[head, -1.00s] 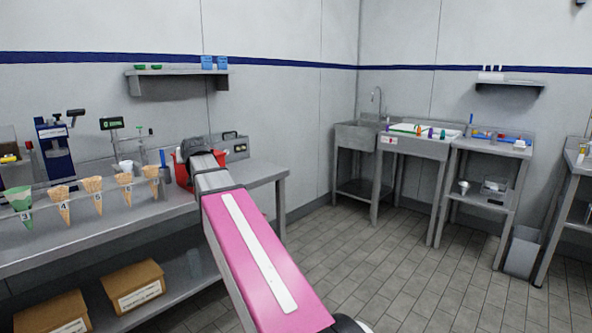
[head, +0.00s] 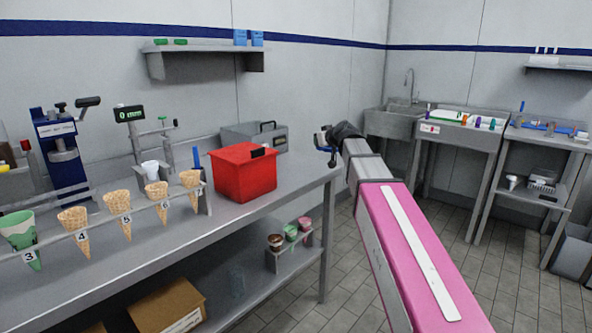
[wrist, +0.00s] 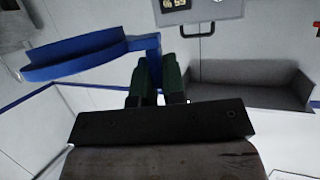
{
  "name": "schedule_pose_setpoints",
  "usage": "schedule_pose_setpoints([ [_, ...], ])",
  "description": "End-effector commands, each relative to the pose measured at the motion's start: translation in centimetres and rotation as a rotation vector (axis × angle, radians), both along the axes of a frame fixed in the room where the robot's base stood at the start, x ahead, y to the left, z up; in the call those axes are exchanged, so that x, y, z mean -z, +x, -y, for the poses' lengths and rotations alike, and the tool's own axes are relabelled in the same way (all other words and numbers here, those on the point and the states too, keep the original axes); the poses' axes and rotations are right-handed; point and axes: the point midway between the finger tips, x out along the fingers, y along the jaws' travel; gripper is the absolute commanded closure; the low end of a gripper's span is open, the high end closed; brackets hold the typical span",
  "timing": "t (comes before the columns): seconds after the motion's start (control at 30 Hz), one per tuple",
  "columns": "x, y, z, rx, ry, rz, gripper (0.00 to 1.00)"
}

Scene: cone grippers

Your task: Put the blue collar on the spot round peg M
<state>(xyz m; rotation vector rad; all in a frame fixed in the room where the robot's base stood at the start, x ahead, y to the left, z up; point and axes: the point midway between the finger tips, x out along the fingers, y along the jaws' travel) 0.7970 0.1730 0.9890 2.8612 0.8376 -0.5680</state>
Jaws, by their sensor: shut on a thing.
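My gripper (wrist: 158,78) is shut on a blue piece (wrist: 75,58), which I take for the blue collar. In the wrist view it is a curved blue part reaching left from a short stem between the dark green fingers. In the head view my gripper (head: 330,143) is small, held up beyond the right end of the long bench, and the blue piece (head: 320,138) shows at its left side. A white board with several coloured upright pieces (head: 468,118) stands by the sink at the back right. I cannot read a letter M or tell which is the spot round peg.
The long bench (head: 235,210) runs along the left, with a red bin (head: 243,172), a grey case (head: 262,136) and a rack of cones (head: 125,210). A sink (head: 398,121) and a second table (head: 550,135) stand at the back. Tiled floor (head: 350,250) lies open between.

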Motion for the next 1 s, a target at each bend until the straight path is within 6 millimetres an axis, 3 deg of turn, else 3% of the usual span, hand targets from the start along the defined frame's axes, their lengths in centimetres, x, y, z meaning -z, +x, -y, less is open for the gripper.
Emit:
schedule_pose_setpoints([
  [0.03, 0.0, 0.3, -2.4, -0.075, 0.002, -0.002, 1.00],
  [0.1, 0.0, 0.1, -5.0, -0.168, 0.002, -0.002, 1.00],
  [0.2, -0.1, -0.4, -7.7, -0.266, 0.001, -0.001, 1.00],
  [0.3, -0.2, -0.7, -9.1, -0.319, 0.000, 0.000, 1.00],
  [0.47, 0.8, -1.0, -9.7, -0.342, 0.000, -0.001, 1.00],
  [0.73, 5.1, -1.0, -9.6, -0.339, 0.000, -0.003, 1.00],
  [1.0, 7.3, -0.9, -9.6, -0.339, -0.001, -0.002, 1.00],
])
